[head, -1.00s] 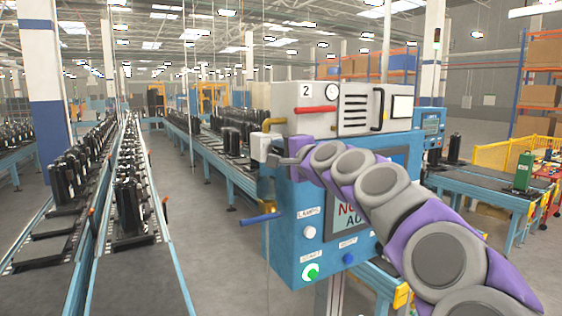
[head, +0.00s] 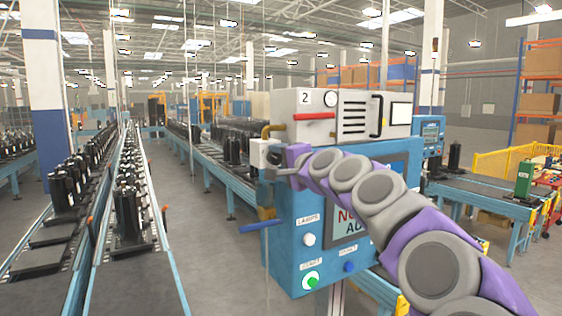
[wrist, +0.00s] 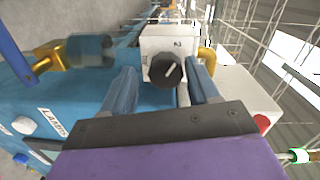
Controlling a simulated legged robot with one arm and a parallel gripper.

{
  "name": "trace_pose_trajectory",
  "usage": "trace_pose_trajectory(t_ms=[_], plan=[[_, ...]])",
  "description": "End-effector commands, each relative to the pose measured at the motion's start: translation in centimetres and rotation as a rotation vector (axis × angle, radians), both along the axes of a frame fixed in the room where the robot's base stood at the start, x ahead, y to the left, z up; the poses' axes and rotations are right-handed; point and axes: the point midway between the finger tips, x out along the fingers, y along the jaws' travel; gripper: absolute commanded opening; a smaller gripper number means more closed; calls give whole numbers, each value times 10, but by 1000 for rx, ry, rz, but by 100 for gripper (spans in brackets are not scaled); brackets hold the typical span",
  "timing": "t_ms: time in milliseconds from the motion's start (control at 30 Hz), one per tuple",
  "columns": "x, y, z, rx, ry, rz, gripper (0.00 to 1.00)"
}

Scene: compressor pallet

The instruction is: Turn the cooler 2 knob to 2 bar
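In the wrist view a black round knob (wrist: 165,71) with a pale pointer mark sits on the face of a white box (wrist: 154,41) labelled 2. My gripper (wrist: 164,80) is open. Its two blue fingers appear on either side of the knob, with gaps between; I cannot tell whether the fingertips reach its depth. In the head view the small white box (head: 262,152) stands at the left side of the blue control panel (head: 310,240), and my gripper (head: 270,173) is just below it. The knob is not visible there. I cannot read a scale around it.
A white unit (head: 352,115) marked 2, with a round gauge (head: 330,99) and a red bar (head: 314,116), sits above the panel. A brass pipe (wrist: 207,60) runs close to the box. A blue lever (head: 260,225) sticks out left. Conveyors (head: 140,285) lie left.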

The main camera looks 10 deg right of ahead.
Motion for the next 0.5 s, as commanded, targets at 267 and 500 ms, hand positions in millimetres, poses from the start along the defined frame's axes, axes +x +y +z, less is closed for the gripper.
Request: trace_pose_trajectory(t_ms=[267,500], plan=[[-2,-1,4,2,-6,-3,65],[-19,-8,6,4,-10,-3,65]])
